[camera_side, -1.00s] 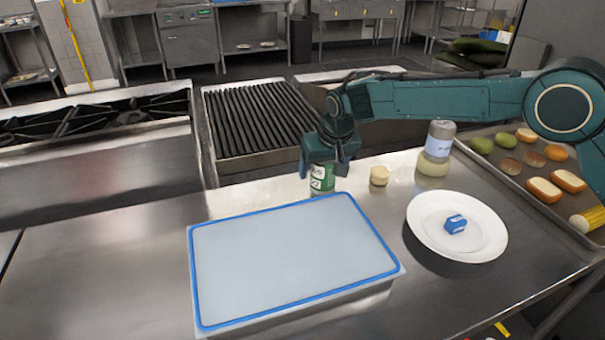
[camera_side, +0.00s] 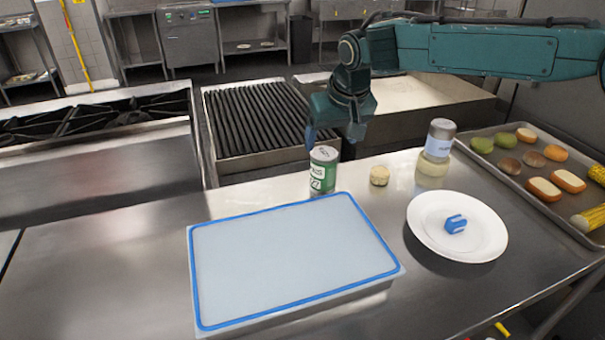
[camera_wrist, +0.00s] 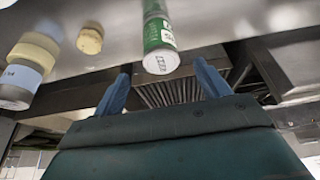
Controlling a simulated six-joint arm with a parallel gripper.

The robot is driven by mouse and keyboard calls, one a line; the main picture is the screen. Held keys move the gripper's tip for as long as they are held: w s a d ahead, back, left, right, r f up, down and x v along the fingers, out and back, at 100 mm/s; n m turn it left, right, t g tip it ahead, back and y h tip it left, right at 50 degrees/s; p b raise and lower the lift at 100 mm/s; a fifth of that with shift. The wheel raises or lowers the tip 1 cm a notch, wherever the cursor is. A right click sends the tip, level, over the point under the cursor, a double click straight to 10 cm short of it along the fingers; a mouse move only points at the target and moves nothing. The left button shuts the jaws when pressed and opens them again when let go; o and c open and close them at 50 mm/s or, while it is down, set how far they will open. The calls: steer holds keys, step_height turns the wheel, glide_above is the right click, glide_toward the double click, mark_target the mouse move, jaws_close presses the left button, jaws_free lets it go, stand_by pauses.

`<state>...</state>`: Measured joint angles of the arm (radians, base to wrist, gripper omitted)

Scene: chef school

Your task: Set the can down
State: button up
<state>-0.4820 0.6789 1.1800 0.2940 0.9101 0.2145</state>
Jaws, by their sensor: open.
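The green and white can (camera_side: 323,171) stands upright on the steel counter, just behind the far edge of the blue-rimmed cutting board. It also shows in the wrist view (camera_wrist: 160,42), beyond the fingertips and between their lines. My gripper (camera_side: 331,138) is above the can, apart from it, with its jaws open and empty. In the wrist view my gripper's two blue fingers (camera_wrist: 162,82) are spread wide with nothing between them.
A cutting board (camera_side: 290,262) lies in front of the can. A small pale round item (camera_side: 379,176), a jar (camera_side: 437,150) and a white plate (camera_side: 426,237) with a blue object (camera_side: 455,223) are to the right. A food tray (camera_side: 565,222) is at far right. A grill (camera_side: 262,120) is behind.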

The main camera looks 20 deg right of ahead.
steer(key=shift+v, duration=0.85)
steer(key=s+d+r, duration=0.5)
steer(key=s+d, duration=0.3)
steer(key=s+d+r, duration=0.6)
steer(key=s+d, duration=0.2)
steer(key=s+d+f, duration=0.2)
steer(key=s, duration=0.6)
steer(key=s+d+f, duration=0.2)
steer(key=s+d, duration=0.1)
steer(key=s, duration=0.4)
steer(key=s+d+f+t, duration=0.1)
steer(key=s+d+f, duration=0.1)
steer(key=s, duration=0.6)
steer(key=shift+s+d+f, duration=0.2)
steer(key=shift+s+d, duration=0.1)
steer(key=shift+d, duration=0.35)
